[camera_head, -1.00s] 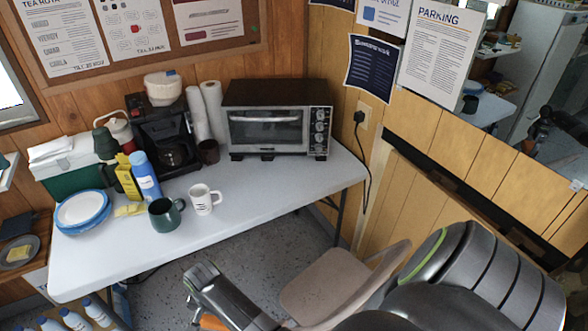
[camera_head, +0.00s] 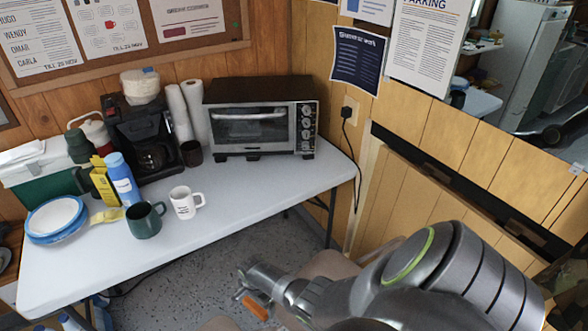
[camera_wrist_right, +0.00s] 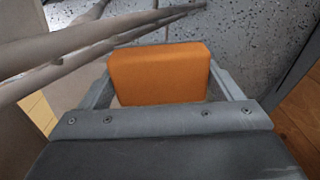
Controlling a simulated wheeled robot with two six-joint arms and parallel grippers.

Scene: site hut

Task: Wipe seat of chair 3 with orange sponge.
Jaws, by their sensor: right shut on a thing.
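My right gripper (camera_head: 254,298) is shut on the orange sponge (camera_head: 257,309), low in the head view in front of the table. In the right wrist view the sponge (camera_wrist_right: 160,76) sits between the two fingers, its broad face clear. A beige folding chair (camera_head: 328,267) is largely hidden behind my right arm; only part of its seat and backrest edge show. No number is readable on it. Metal chair tubes (camera_wrist_right: 90,45) cross the upper left of the wrist view. I cannot tell whether the sponge touches any seat. My left gripper is not in view.
The white table (camera_head: 250,205) carries a toaster oven (camera_head: 262,118), a coffee maker (camera_head: 145,140), a green mug (camera_head: 144,220), a white mug (camera_head: 185,202) and plates (camera_head: 55,218). A wood-panelled partition (camera_head: 440,175) stands at the right. Speckled floor (camera_head: 190,275) shows below the table.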

